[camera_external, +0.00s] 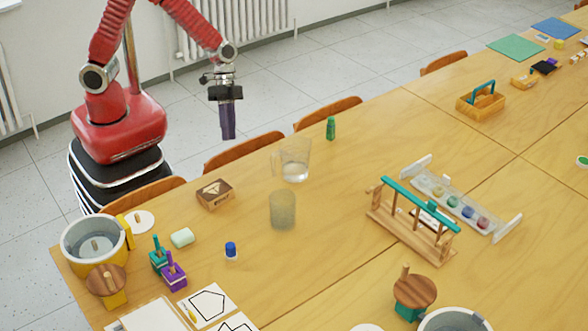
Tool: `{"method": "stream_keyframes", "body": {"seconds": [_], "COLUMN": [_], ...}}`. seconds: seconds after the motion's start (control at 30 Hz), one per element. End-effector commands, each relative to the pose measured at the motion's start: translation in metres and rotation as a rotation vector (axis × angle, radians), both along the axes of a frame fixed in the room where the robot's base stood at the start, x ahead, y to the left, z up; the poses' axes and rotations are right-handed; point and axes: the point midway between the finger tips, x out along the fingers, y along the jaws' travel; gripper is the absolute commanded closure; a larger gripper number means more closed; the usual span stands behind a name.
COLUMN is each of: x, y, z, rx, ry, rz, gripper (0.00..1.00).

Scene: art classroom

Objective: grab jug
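A clear glass jug (295,158) stands upright near the table's far edge, with its handle on the left side. Its lower part looks whitish. My gripper (228,136) hangs fingers-down from the red arm, to the left of the jug and apart from it, around the height of its rim in the picture. The dark purple fingers overlap from this side, so I cannot tell whether they are open or shut. I see nothing held in them.
A frosted cup (283,211) stands in front of the jug, a green bottle (331,128) behind right, and a wooden box (215,194) to the left. Chair backs (243,151) line the table edge. Bare tabletop lies right of the jug, before a wooden rack (413,222).

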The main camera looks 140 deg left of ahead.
Motion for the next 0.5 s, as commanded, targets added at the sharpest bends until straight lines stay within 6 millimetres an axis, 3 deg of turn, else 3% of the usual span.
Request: {"method": "stream_keyframes", "body": {"seconds": [0.23, 0.5], "x": [0.031, 0.065], "y": [0.045, 0.074], "z": [-0.013, 0.008], "rx": [0.119, 0.341], "ry": [-0.158, -0.322], "rz": [-0.083, -0.237], "gripper": [0.83, 0.83]}}
